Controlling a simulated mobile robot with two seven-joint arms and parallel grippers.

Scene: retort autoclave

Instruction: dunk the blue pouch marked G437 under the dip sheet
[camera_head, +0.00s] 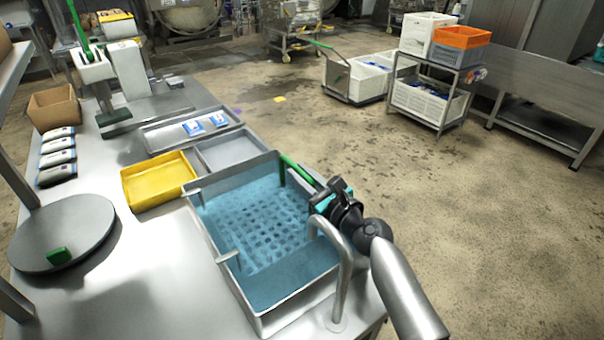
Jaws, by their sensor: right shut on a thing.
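A water-filled metal tank (225,258) stands at the bench's right side. A perforated sheet (258,222), seemingly the dip sheet, shows through the blue water; its exact height in the water is hard to tell. My right gripper (326,196) is at the tank's right rim, shut on a green bar (296,168) that runs along that rim. Two blue and white pouches, a left one (193,127) and a right one (218,118), lie flat in a shallow metal tray (160,139) behind the tank. Their markings are too small to read. My left gripper is out of view.
A yellow tray (160,181) and a grey tray (232,150) sit between the pouches and tank. A curved metal pipe (346,275) rises at the tank's near right corner. A round plate (62,232) with a green block (59,256) is at left.

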